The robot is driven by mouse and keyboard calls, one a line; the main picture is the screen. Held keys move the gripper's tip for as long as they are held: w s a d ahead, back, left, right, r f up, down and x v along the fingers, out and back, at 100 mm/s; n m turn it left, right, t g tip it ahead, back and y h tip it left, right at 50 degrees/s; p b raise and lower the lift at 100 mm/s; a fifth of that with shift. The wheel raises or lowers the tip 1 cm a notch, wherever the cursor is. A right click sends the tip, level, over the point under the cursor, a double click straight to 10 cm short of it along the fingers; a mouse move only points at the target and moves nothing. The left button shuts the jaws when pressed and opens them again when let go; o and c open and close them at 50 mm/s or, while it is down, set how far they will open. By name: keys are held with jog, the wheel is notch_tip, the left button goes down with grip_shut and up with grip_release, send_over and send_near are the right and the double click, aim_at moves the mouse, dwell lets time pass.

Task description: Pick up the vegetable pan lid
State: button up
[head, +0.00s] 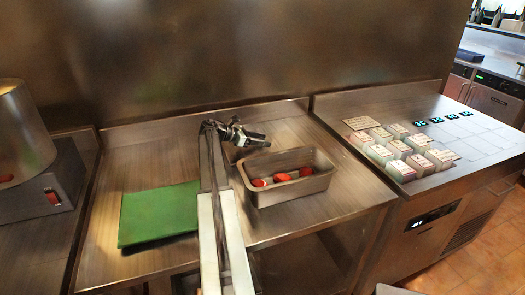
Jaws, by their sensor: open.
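A rectangular metal pan (316,184) stands on the steel counter, with a few red pieces (282,177) inside. Its top is uncovered. I cannot make out a separate pan lid in this view. My gripper (262,142) is open and appears empty. It is raised at the end of my arm, just beyond the pan's far left corner, and points to the right. It looks apart from the pan, but the exact height is hard to tell.
A green board (156,214) lies left of my arm. Several small labelled blocks or containers (401,150) fill part of the right counter (489,146). A metal appliance (48,197) stands at the far left. A steel wall (230,50) closes the back.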

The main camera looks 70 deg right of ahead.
grip_shut()
jog(key=shift+r, duration=0.1)
